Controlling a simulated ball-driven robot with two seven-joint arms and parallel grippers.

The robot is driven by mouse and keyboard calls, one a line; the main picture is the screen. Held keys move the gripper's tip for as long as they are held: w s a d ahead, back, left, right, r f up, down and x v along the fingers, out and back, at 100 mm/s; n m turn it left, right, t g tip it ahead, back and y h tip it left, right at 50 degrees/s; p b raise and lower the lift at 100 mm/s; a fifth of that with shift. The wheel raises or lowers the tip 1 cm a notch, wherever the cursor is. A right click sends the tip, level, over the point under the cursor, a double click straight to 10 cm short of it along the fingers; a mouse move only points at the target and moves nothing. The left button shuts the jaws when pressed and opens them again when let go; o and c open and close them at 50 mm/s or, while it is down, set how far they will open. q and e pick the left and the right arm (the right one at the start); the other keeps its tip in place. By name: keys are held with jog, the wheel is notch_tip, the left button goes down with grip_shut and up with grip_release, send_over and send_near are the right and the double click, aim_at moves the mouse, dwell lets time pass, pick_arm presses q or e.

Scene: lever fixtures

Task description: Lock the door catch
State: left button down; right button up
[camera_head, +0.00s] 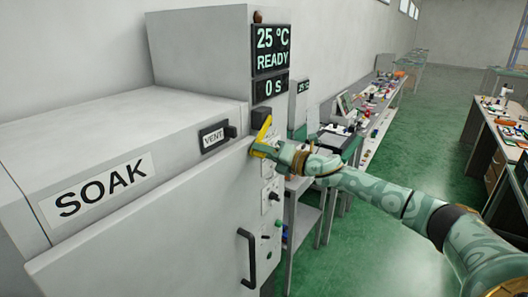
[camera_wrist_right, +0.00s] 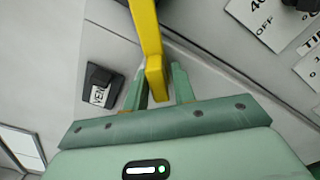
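The yellow catch lever (camera_head: 263,131) sits at the upper right edge of the SOAK oven's door (camera_head: 150,230), just below the display. It slants, its lower end leaning left and out from the front. My right gripper (camera_head: 262,149) is at that lower end. In the right wrist view the lever (camera_wrist_right: 148,32) comes down from the top and its end lies between the two fingers of my right gripper (camera_wrist_right: 159,80). The lever's pivot is hidden in the wrist view. My left gripper is out of view.
A black VENT knob (camera_head: 230,131) is left of the lever. The black door handle (camera_head: 248,258) stands out lower down. Knobs and switches (camera_head: 273,197) line the panel beside the door. Benches with clutter stand behind; green floor lies open to the right.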

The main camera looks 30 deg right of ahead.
jog(key=shift+o, duration=0.7)
jog(key=shift+d, duration=0.1)
jog(key=v, duration=1.6)
jog(key=shift+s+f, duration=0.1)
